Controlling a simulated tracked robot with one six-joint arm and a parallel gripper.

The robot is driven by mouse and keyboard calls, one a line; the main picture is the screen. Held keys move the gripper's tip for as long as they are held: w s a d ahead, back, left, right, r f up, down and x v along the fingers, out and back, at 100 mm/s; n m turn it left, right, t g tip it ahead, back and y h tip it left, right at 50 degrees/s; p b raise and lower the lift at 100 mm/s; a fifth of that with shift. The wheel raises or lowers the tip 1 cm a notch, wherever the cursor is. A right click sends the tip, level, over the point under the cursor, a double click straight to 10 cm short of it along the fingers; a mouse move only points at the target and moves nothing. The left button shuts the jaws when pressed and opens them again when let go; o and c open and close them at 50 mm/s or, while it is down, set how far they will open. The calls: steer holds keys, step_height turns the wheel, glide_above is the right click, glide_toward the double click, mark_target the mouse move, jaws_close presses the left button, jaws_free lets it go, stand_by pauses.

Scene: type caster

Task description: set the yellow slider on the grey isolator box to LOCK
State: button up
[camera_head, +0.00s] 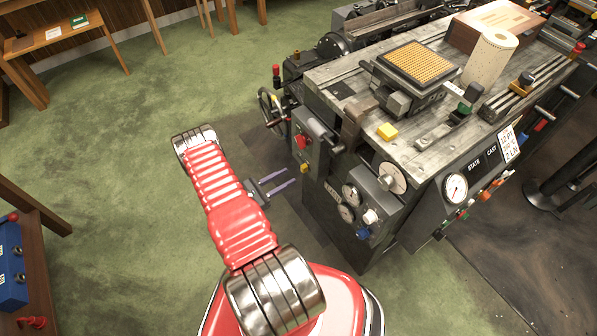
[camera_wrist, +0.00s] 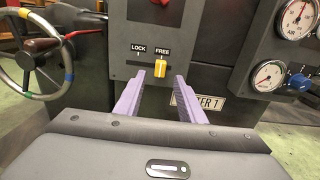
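The grey isolator box (camera_head: 310,140) is on the left end of the machine. In the wrist view its dark front panel (camera_wrist: 190,40) fills the upper middle, with LOCK on the left and FREE on the right. The yellow slider (camera_wrist: 160,68) is at the right, below FREE; it also shows in the head view (camera_head: 304,168). My gripper (camera_wrist: 160,78) has two purple fingers, apart and empty, pointing at the panel. The slider appears between the fingertips in the picture; I cannot tell whether either finger touches it. In the head view my gripper (camera_head: 287,179) is just below and left of the box.
A handwheel (camera_wrist: 28,62) is left of the panel. Pressure gauges (camera_wrist: 268,76) are on the right. A red knob (camera_head: 301,141) sits above the slider on the box. Green floor left of the machine is clear.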

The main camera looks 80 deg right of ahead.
mark_target(301, 169)
steer(key=shift+x, duration=3.45)
jaws_close()
